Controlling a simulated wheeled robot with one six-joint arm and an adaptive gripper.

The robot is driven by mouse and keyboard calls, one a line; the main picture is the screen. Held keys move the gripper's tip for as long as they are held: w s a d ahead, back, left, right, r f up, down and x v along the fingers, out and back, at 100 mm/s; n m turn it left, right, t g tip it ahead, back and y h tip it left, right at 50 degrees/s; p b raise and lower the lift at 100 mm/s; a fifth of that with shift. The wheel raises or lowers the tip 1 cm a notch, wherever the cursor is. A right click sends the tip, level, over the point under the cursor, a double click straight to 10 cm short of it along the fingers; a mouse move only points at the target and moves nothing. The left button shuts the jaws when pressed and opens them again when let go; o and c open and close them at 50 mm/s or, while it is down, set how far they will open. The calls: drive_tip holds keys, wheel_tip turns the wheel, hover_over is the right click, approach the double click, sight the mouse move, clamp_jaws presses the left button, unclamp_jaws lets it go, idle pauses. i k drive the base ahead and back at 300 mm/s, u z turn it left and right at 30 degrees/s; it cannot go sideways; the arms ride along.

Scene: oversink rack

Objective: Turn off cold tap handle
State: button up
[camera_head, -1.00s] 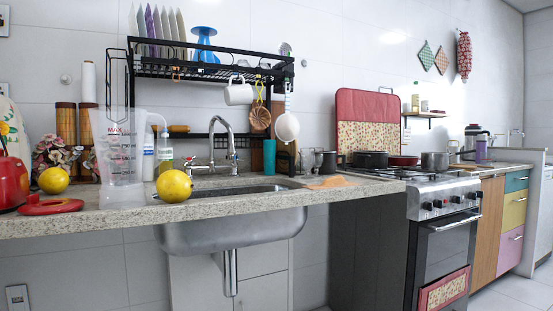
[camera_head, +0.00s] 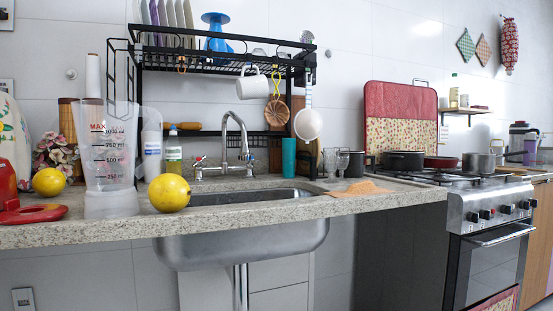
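The chrome faucet (camera_head: 240,140) rises behind the sink with a curved spout. It has a tap handle on each side, a left one (camera_head: 200,160) and a right one (camera_head: 251,157). The left handle shows a small red part; the colour mark on the right one is too small to tell. I cannot tell whether water runs. The steel sink basin (camera_head: 240,240) is set in the granite counter, and its bowl shows below the front edge. My gripper is not in this view.
On the counter's left stand a clear measuring jug (camera_head: 108,165), a yellow fruit (camera_head: 169,193) and a red lid (camera_head: 33,214). A black rack (camera_head: 215,57) spans above the sink, with a hanging mug (camera_head: 254,86) and strainer (camera_head: 308,124). The stove (camera_head: 490,210) is at right.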

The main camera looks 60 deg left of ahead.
sight(251, 161)
drive_tip(key=i, duration=1.3)
drive_tip(key=u, duration=1.5)
